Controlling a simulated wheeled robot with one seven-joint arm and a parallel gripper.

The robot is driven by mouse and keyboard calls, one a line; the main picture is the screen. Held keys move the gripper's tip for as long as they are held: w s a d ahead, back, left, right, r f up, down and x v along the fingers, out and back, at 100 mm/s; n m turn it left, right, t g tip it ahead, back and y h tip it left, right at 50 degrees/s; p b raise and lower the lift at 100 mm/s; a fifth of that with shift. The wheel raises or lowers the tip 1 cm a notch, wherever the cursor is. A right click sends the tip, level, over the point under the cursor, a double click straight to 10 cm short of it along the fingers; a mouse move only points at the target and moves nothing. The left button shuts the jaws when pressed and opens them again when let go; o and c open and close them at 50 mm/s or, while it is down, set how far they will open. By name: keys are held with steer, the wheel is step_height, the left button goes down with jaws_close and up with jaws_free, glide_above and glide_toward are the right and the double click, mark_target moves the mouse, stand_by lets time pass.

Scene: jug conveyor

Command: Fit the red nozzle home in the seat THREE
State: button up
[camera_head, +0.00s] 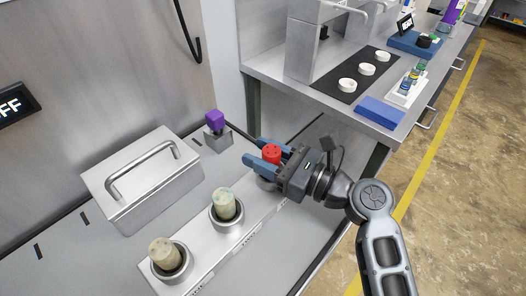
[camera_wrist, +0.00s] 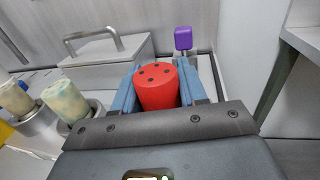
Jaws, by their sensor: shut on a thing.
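The red nozzle (camera_head: 271,153) is a short cylinder with dark dots on its flat top. My gripper (camera_head: 256,150) is shut on it, a blue finger on each side; the wrist view also shows the nozzle (camera_wrist: 157,88) between the fingers. It is above the far end of the metal rail (camera_head: 249,237), where a grey round seat (camera_head: 264,182) partly shows below it. The nozzle's lower end is hidden, so I cannot tell whether it is in the seat. The labels on the rail's front are too small to read surely.
Two pale mottled cylinders (camera_head: 225,204) (camera_head: 166,255) stand in the rail's other ring seats. A metal box with a handle (camera_head: 146,186) is behind the rail. A purple block (camera_head: 214,118) stands on a small base nearby. A steel bench (camera_head: 262,72) is at the upper right.

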mark_target(279, 166)
steer(key=shift+f, duration=0.5)
steer(key=o, duration=1.2)
steer(key=shift+b+v, duration=0.8)
steer(key=shift+v, duration=3.05)
steer(key=shift+d, duration=0.1)
